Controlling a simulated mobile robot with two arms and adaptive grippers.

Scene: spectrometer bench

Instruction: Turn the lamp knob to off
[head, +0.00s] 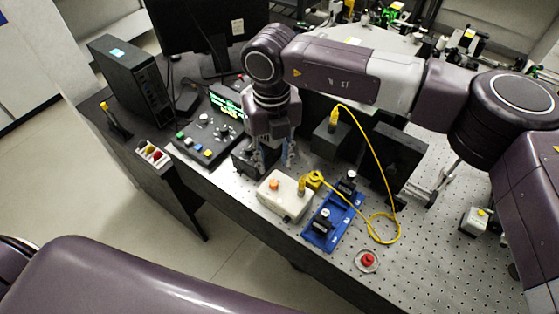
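A white box (286,196) with an orange round part (274,185) on top stands near the front edge of the perforated bench. The orange part may be the lamp knob, but I cannot tell for sure. My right gripper (275,160) points down just behind the white box, beside a small dark box (247,162). Its two fingers look apart, but their tips are partly hidden and I cannot tell whether anything is between them. My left gripper is not in view.
A yellow cable (378,168) loops from the white box to a dark box (331,140). A blue tray (333,222) with black parts and a red button (367,260) are at the right. A control panel (208,135) is at the left.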

